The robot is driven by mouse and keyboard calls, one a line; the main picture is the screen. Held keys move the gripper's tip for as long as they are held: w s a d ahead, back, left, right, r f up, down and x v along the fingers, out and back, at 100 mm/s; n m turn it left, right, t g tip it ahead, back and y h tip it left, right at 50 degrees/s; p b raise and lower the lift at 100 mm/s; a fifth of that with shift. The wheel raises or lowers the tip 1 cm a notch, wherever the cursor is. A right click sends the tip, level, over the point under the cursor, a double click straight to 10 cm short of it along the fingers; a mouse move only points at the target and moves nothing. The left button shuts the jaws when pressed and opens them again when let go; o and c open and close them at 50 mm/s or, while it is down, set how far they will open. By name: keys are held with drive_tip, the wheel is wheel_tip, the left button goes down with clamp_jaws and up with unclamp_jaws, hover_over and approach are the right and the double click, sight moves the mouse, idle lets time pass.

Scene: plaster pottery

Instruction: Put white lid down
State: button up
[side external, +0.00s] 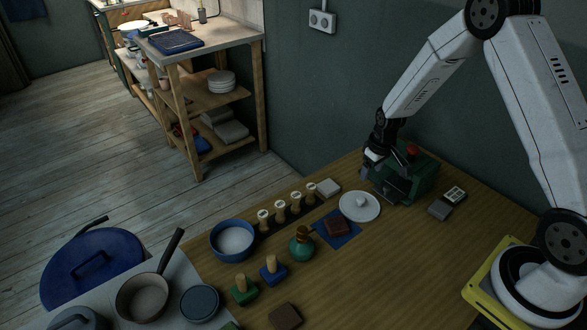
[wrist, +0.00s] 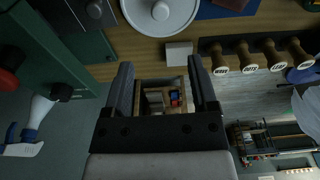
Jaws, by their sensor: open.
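The white lid (side external: 360,207) lies flat, knob up, on the wooden table, in front of my gripper in the side view. It also shows at the top edge of the wrist view (wrist: 160,20), partly cut off. My gripper (side external: 381,188) is open and apart from the lid, beside the green box. In the wrist view its two fingers (wrist: 162,75) stand wide with nothing held between them; only distant shelving shows through the gap.
A green box (side external: 419,180) stands close behind my gripper. A blue mat (side external: 352,240) with a dark red block, a pale block (side external: 328,188), several wooden-handled stamps (side external: 281,212) and a blue bowl (side external: 232,240) lie left of the lid. The table's right front is clear.

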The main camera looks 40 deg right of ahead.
drive_tip(key=s+a+r+t, duration=0.1)
drive_tip(key=s+a+r, duration=1.2)
drive_tip(key=s, duration=0.2)
drive_tip(key=shift+s+a+r, duration=0.15)
drive_tip(key=shift+a+r, duration=0.1)
drive_tip(key=shift+r, duration=0.05)
